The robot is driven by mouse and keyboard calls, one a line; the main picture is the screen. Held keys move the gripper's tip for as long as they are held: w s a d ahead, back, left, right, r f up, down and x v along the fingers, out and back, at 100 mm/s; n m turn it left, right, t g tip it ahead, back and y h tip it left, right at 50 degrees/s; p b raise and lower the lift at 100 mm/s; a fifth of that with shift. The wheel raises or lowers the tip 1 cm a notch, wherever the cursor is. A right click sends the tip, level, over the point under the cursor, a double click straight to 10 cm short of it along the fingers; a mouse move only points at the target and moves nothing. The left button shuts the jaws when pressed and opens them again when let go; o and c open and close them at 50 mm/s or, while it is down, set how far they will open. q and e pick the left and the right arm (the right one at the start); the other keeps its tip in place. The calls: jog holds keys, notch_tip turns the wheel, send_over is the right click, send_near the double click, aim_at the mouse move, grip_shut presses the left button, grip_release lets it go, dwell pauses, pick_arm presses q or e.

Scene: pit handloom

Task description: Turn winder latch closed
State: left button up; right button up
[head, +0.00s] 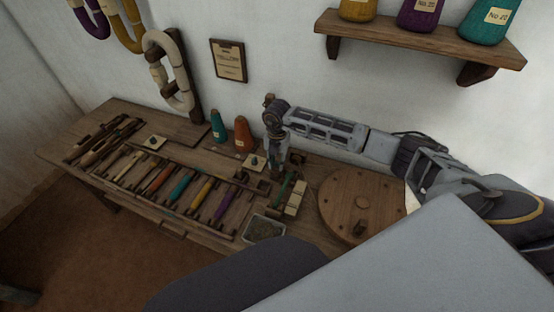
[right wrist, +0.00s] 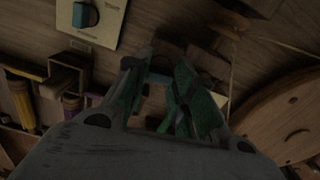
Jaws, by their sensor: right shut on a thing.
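My right gripper (head: 275,172) points down at the bench in the head view, beside a green-framed winder (head: 286,190). In the right wrist view, the fingers (right wrist: 165,95) are shut on a small dark part at the winder, which I take to be its latch. My left gripper is not in view.
A pale plate with a teal knob (right wrist: 84,16) lies left of the winder, pale blocks (head: 295,198) right. A round wooden disc (head: 361,204) lies farther right. Thread cones (head: 243,134) stand behind; a rack of coloured bobbins (head: 180,186) and a tray (head: 262,229) are nearby.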

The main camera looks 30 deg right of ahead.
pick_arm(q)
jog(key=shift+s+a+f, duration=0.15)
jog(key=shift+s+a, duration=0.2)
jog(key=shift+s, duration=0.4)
pick_arm(e)
jog(key=shift+m, duration=0.6)
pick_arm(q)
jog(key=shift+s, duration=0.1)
pick_arm(e)
jog(key=o, duration=1)
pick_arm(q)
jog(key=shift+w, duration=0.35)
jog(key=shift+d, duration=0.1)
pick_arm(e)
jog(key=shift+r, duration=0.1)
jog(key=shift+r, duration=0.85)
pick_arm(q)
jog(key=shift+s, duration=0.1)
pick_arm(e)
notch_tip(320, 180, up, 10)
jog(key=shift+r, duration=0.1)
